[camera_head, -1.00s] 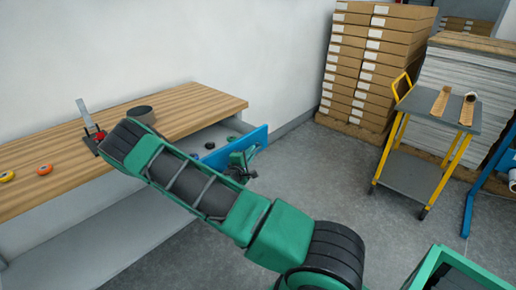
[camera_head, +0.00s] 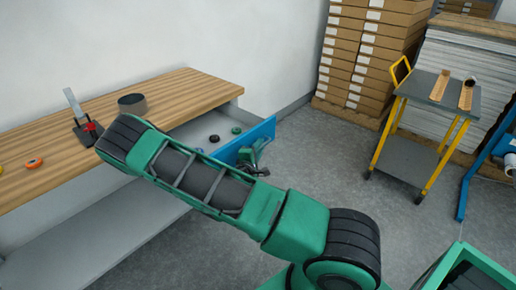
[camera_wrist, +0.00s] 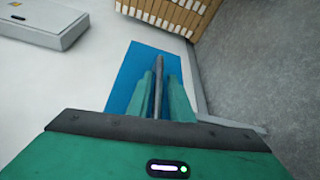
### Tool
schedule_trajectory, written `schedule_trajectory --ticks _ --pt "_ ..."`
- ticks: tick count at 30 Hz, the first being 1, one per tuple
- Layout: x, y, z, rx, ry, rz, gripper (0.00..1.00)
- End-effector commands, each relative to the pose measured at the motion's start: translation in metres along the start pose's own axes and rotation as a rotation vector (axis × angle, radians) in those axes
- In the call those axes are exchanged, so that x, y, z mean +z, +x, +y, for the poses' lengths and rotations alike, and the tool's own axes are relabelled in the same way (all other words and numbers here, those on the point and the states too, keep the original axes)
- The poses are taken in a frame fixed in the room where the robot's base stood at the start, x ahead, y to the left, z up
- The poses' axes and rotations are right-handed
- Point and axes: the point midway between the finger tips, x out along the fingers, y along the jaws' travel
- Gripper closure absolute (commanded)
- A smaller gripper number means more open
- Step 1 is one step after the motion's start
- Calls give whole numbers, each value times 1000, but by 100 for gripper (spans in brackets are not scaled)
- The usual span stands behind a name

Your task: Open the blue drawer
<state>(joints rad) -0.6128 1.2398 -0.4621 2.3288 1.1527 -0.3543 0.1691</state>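The blue drawer (camera_head: 263,130) stands open at the right end of the wooden workbench. A black roll (camera_head: 214,138) and a green roll (camera_head: 237,130) lie inside it. My gripper (camera_head: 252,158) is at the drawer's outer face, partly hidden behind my arm in the head view. In the wrist view, the blue front (camera_wrist: 126,72) lies ahead, and the grey bar handle (camera_wrist: 159,82) runs between my gripper's two green fingers (camera_wrist: 162,88). The fingers appear closed on the handle. Their exact contact is hard to see.
The workbench (camera_head: 190,92) holds a grey cylinder (camera_head: 132,103), a dispenser with a red part (camera_head: 84,130) and an orange roll (camera_head: 33,163). A yellow-framed cart (camera_head: 440,92) and stacked boxes (camera_head: 365,60) stand at the right. The floor between drawer and cart is clear.

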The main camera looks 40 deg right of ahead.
Motion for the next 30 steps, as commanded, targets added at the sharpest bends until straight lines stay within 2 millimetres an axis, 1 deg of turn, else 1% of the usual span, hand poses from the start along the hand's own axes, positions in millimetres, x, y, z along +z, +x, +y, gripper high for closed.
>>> schedule_trajectory --ticks 9,13,17,24,30 --pt "0 0 2 3 0 -1 72" --pt "0 -7 1 3 -2 -1 72" --pt "-1 -26 1 2 -2 1 72" --pt "-1 -72 1 2 -2 3 72" --pt "-1 -98 0 1 -1 1 72"
